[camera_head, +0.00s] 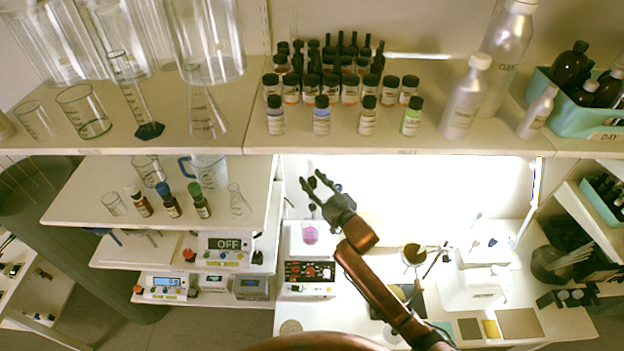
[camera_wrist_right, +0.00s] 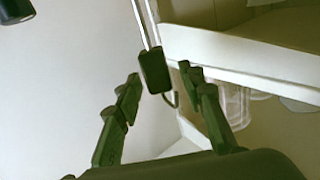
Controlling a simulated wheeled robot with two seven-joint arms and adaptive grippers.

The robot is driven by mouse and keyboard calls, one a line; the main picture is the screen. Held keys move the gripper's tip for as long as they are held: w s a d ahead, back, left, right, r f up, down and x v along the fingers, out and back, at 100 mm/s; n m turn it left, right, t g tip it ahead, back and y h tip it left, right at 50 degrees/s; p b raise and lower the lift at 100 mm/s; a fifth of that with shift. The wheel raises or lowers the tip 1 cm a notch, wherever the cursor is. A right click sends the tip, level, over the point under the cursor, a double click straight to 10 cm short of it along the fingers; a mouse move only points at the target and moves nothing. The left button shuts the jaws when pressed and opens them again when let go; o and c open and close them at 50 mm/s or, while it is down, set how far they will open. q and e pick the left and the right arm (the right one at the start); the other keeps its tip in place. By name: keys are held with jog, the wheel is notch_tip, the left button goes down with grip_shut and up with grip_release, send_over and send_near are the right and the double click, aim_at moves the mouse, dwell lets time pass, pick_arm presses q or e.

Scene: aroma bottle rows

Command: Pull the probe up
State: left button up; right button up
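The probe (camera_wrist_right: 154,72) shows in the right wrist view as a dark block on a pale thin rod, with a thin cable curling beside it. My right gripper (camera_wrist_right: 158,76) has its two fingers apart, one on each side of the block; I see narrow gaps, and cannot tell the depth between them. In the head view my right gripper (camera_head: 318,187) is above a beaker of pink liquid (camera_head: 310,234), which stands on a white stirrer unit (camera_head: 306,267) with a dark control panel. The probe is hard to make out there. My left gripper is out of view.
An upper shelf (camera_head: 330,144) crosses above the gripper with rows of small bottles and silver bottles (camera_head: 465,100). A side shelf (camera_head: 95,205) at left holds glassware and dropper bottles. A microscope-like stand (camera_head: 437,260) and a white device (camera_head: 468,290) are at right.

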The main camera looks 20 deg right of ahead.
jog(key=v, duration=1.1)
jog(key=shift+s, duration=0.15)
jog(key=shift+d, duration=0.1)
